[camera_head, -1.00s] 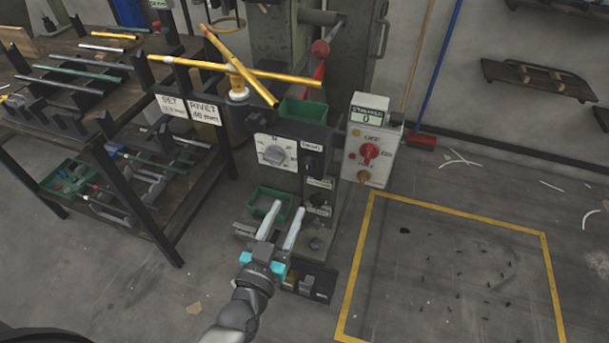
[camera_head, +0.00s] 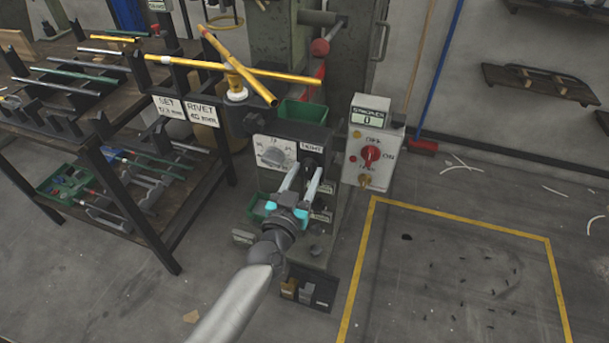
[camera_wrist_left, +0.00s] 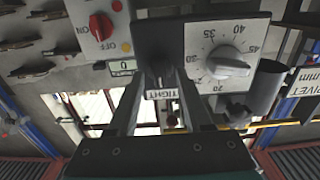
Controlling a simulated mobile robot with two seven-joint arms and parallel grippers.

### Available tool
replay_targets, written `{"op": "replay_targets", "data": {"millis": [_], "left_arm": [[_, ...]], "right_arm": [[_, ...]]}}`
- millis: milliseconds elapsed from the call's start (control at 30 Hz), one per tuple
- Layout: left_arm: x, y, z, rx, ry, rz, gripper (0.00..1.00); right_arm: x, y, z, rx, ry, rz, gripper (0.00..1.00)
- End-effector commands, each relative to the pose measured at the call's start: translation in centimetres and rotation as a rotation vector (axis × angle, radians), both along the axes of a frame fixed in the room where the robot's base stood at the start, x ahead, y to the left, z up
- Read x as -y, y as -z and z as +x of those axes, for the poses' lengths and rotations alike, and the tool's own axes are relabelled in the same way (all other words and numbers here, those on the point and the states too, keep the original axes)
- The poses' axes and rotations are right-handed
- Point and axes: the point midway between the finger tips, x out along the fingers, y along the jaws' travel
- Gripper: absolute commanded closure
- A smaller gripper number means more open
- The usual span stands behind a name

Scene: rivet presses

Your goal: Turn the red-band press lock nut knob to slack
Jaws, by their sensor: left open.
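The press (camera_head: 335,190) has a dark front panel with a white dial (camera_head: 275,153), which also shows in the wrist view (camera_wrist_left: 228,65). The black lock nut knob (camera_head: 311,162) sits just below that label, partly hidden by my fingers. My left gripper (camera_head: 305,170) is open in front of the panel, its fingers pointing at the knob. In the wrist view the fingertips (camera_wrist_left: 161,72) straddle the dark knob area; I cannot tell whether they touch it.
A grey control box (camera_head: 370,140) with a red switch and a display reading 0 stands right of the knob. Green bins (camera_head: 303,112) and yellow bars (camera_head: 230,68) are near the panel. A rack of rods (camera_head: 90,110) is at left.

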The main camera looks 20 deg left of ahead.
Motion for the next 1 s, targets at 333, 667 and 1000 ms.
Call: {"op": "replay_targets", "data": {"millis": [333, 667, 1000], "left_arm": [[0.01, 0.01, -0.04, 0.0, 0.0, 0.0, 0.72], [0.02, 0.01, -0.05, 0.0, 0.001, 0.0, 1.0], [0.02, 0.03, -0.06, -0.001, 0.001, -0.002, 1.0]], "right_arm": [[-0.02, 0.0, -0.03, 0.0, 0.0, 0.0, 0.5], [-0.02, 0.01, -0.03, 0.0, -0.001, 0.0, 0.5], [-0.02, 0.01, -0.04, 0.0, -0.001, 0.0, 0.5]]}}
